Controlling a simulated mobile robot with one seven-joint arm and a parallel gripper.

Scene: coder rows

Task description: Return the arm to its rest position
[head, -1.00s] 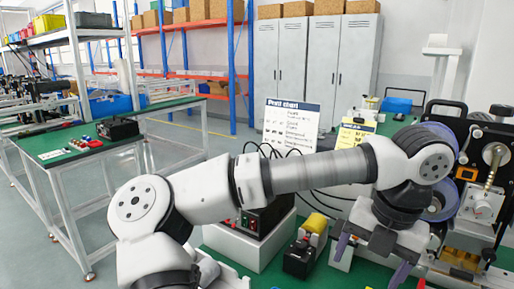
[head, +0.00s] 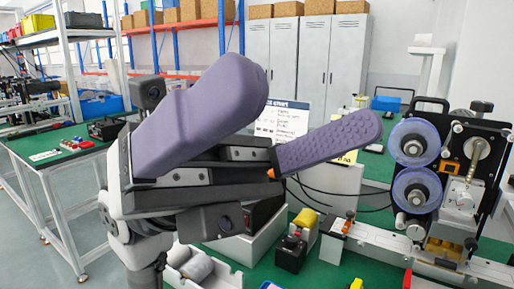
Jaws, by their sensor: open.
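My gripper (head: 272,128) is large and close to the camera in the head view, left of the middle. Its two purple, ribbed fingers are spread apart and point up and to the right. Nothing is between them. My arm is folded back at the left, with the wrist below the gripper. The gripper hides part of the printed chart (head: 283,121) and part of the bench behind it.
A coding machine (head: 455,180) with two blue-rimmed reels stands at the right on a green bench (head: 325,272). A black box with a yellow top (head: 292,250) and a white tray (head: 222,274) are on the bench. Another green table (head: 45,172) is at the left. Grey lockers (head: 318,60) stand behind.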

